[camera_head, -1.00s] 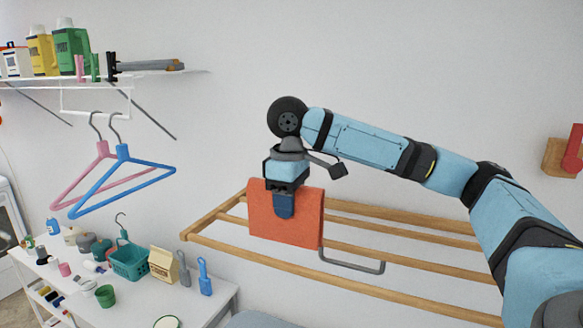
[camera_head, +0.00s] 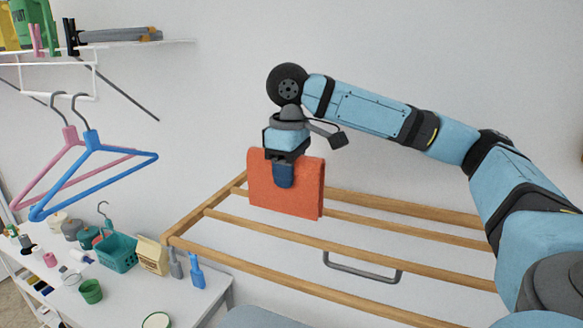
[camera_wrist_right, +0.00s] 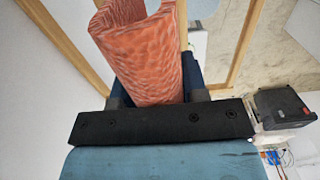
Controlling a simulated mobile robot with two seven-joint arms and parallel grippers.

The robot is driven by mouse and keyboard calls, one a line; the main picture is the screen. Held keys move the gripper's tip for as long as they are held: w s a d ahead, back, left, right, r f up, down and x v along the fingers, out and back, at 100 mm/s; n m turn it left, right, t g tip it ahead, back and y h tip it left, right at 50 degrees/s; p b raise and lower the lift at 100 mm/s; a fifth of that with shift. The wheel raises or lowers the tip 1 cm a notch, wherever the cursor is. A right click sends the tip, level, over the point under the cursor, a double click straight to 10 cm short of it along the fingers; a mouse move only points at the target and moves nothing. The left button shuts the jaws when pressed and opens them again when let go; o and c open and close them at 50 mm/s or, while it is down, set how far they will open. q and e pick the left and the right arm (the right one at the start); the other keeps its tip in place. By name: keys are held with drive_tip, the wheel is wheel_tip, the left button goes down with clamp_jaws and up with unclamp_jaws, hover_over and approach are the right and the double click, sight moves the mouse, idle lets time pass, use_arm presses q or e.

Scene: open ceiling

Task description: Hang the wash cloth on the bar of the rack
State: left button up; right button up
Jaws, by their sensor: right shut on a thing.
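The orange-red wash cloth (camera_head: 303,188) hangs folded from my right gripper (camera_head: 284,180), which is shut on its upper left part. In the right wrist view the folded cloth (camera_wrist_right: 140,55) sticks out from between the fingers. The wooden rack (camera_head: 300,249) is fixed on the wall, with several long parallel bars. In the head view the cloth overlaps the rack's rear bars; its lower edge shows above the middle bars. I cannot tell whether it touches a bar. My left gripper is not in view.
A grey metal handle (camera_head: 362,276) hangs under the rack's front. Pink and blue hangers (camera_head: 95,168) hang at the left under a shelf (camera_head: 130,44). A white table (camera_head: 125,292) at lower left holds a teal basket (camera_head: 118,251), a carton (camera_head: 151,256) and brushes (camera_head: 197,272).

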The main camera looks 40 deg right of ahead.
drive_tip(key=a, duration=0.2)
hover_over(256, 267)
drive_tip(key=shift+f, duration=0.65)
wheel_tip(256, 267, down, 2)
drive_tip(key=shift+f+b, duration=0.1)
drive_tip(key=shift+b, duration=0.25)
drive_tip(key=shift+f+b, duration=0.3)
drive_tip(key=shift+f, duration=1)
drive_tip(key=shift+f+b, duration=0.6)
drive_tip(key=shift+f, duration=2.05)
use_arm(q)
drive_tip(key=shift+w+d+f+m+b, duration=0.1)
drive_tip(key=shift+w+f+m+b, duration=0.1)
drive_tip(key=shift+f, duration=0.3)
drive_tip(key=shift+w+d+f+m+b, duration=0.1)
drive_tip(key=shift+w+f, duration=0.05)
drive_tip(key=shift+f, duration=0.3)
use_arm(e)
drive_tip(key=shift+f, duration=1.55)
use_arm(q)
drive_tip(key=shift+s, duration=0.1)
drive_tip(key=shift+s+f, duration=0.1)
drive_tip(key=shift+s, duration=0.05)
use_arm(e)
drive_tip(key=o, duration=1)
